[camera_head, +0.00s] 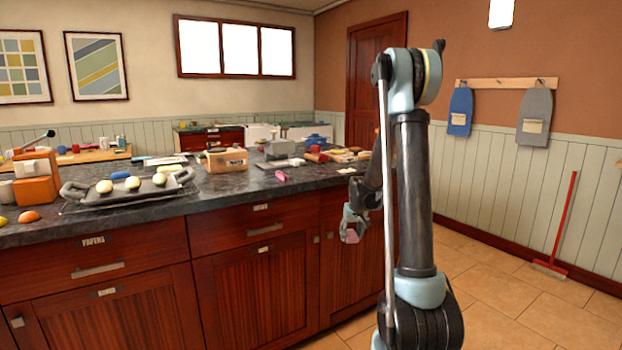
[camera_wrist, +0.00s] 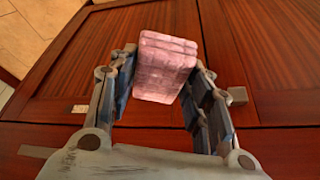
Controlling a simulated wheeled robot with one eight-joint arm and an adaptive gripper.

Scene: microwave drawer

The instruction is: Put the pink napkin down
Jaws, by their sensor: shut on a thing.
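The pink napkin (camera_wrist: 163,68) is a folded, layered block between the two fingers of my gripper (camera_wrist: 160,85) in the wrist view. The fingers are shut on its two sides. In the head view my gripper (camera_head: 352,228) hangs in front of the dark red cabinet doors, below the edge of the counter. The pink napkin shows there as a small patch (camera_head: 352,236) at the fingertips. My arm stands in front of part of the counter's right end.
The dark stone counter (camera_head: 230,187) carries a tray (camera_head: 130,194) with pale rounded items, a wooden box (camera_head: 226,160) and a pink object (camera_head: 281,176). Drawers (camera_head: 97,270) and doors below are shut. Open tiled floor (camera_head: 500,290) lies to the right, with a red broom (camera_head: 565,220) by the wall.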

